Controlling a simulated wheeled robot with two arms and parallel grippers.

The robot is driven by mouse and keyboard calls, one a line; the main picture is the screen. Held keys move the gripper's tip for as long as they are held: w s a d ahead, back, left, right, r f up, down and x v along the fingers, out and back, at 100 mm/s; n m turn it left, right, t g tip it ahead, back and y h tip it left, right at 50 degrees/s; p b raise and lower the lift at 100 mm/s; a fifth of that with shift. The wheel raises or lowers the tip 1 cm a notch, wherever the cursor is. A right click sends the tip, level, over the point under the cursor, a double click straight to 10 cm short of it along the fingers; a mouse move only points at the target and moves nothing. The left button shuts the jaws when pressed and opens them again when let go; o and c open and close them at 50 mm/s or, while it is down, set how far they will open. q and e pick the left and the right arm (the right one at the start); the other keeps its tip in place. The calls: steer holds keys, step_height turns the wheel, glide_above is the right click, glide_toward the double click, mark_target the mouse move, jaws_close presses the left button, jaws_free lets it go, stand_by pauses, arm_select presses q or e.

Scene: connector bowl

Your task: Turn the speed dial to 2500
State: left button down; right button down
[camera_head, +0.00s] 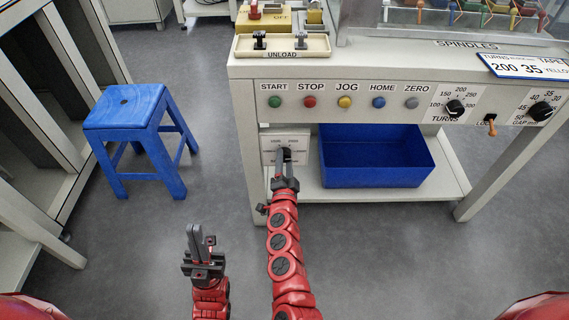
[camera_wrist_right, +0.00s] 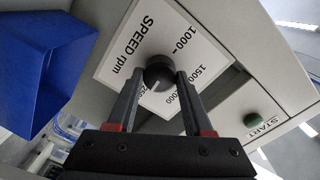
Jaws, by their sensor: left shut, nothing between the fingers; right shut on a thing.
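The speed dial (camera_wrist_right: 158,73) is a round black knob on a white plate (camera_wrist_right: 125,45) reading SPEED rpm, with 1000 and 1500 readable and further numbers partly hidden. My right gripper (camera_wrist_right: 160,80) is shut on the knob, one finger on each side. A light mark shows on the knob's lower edge; I cannot tell its exact reading. In the head view the plate (camera_head: 268,145) sits below the button row, and my right gripper (camera_head: 286,158) covers most of the knob. My left gripper (camera_head: 196,240) is shut and empty, low and apart from the machine.
A blue bin (camera_head: 375,165) stands on the lower shelf right of the plate. It also shows in the wrist view (camera_wrist_right: 35,70). Several coloured buttons (camera_head: 343,102) line the panel above. A blue stool (camera_head: 125,105) stands at left, with open floor between.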

steer(key=shift+m, duration=0.6)
steer(key=shift+c, duration=1.5)
jaws_free()
steer(key=s+p, duration=0.3)
steer(key=s, duration=1.4)
steer(key=shift+s+r, duration=0.15)
steer(key=shift+s, duration=0.05)
steer(key=shift+a, duration=0.1)
